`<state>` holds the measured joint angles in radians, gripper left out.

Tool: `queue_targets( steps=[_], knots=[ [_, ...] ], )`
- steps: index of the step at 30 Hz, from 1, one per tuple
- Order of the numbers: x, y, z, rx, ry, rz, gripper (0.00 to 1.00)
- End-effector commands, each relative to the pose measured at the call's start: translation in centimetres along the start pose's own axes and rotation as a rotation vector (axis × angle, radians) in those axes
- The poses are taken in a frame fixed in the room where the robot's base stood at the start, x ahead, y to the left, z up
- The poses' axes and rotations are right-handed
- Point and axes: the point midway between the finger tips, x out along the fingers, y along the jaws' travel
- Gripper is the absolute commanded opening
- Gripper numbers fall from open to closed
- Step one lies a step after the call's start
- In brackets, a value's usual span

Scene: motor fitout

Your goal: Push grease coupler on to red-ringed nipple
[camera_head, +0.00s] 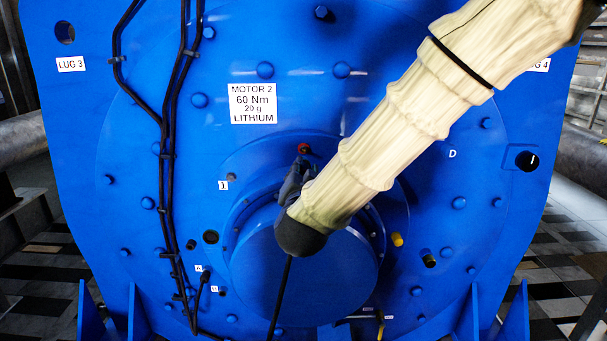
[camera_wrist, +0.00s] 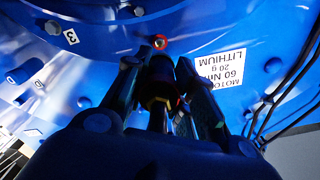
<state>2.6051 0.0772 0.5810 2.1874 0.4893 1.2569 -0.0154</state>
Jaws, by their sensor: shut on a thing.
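The red-ringed nipple (camera_head: 304,148) sits on the blue motor face above the round hub. It shows in the wrist view (camera_wrist: 160,43) as a red ring just beyond my fingertips. My gripper (camera_head: 297,172) is just below the nipple in the head view, dark and partly hidden by my covered arm. In the wrist view my gripper (camera_wrist: 162,68) is shut on the grease coupler (camera_wrist: 158,88), a dark piece with dull coloured bands between the fingers. The ring is clear of the fingers there, and a small gap seems to separate it from the coupler. The coupler's tip is hard to make out.
A label (camera_head: 253,103) reads Motor 2, 60 Nm, 20 g Lithium. Black cables (camera_head: 168,170) run down the left of the motor face. A black hose (camera_head: 279,300) hangs below my wrist. Bolt heads and a yellow fitting (camera_head: 397,239) stand out around the hub.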

Motion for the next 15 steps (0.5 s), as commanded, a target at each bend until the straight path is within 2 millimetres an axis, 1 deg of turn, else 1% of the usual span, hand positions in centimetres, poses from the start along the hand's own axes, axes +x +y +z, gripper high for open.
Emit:
queue_targets(
  steps=[15],
  knots=[
    [4.0, 0.3, -0.1, 0.001, 0.002, 0.005, 0.0]
  ],
)
